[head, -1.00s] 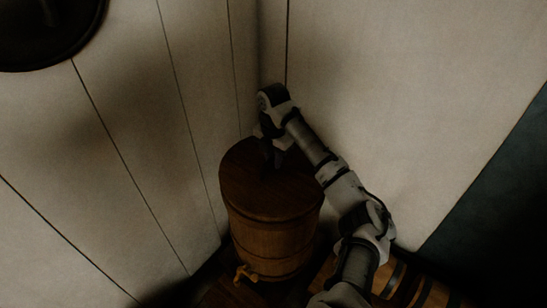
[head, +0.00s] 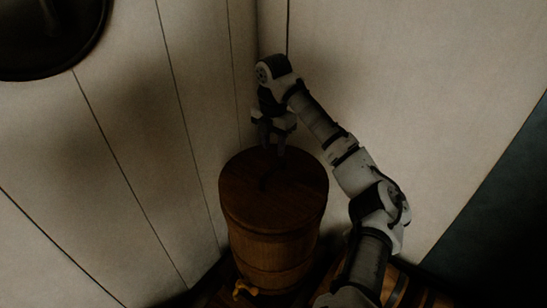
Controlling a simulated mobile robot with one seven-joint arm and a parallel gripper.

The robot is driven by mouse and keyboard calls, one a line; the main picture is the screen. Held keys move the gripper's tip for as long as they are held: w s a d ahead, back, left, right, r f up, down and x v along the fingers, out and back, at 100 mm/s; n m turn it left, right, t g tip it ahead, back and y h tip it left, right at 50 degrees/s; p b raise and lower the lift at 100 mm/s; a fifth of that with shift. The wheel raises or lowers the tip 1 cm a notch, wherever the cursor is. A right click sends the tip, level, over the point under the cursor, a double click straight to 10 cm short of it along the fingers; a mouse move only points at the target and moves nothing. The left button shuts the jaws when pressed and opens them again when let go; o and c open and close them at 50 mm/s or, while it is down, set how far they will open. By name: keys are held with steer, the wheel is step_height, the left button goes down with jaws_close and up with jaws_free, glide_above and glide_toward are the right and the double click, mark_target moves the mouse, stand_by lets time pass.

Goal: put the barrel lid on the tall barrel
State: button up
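The tall barrel (head: 272,250) stands upright in the corner, brown wood with a tap low on its front. The round dark wooden barrel lid (head: 292,190) lies on its top and looks roughly level and centred. A small dark handle shows near the middle of the lid. My gripper (head: 273,148) is above the far part of the lid, pointing down, with its two fingers apart and nothing between them. It appears clear of the handle. The far rim of the lid is partly behind the fingers.
Pale plank walls close in behind and to the left of the barrel. A dark round object (head: 45,35) is at the upper left. Another wooden barrel (head: 405,285) lies low at the right, partly behind my arm.

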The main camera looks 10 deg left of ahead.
steer(key=shift+r, duration=1.1)
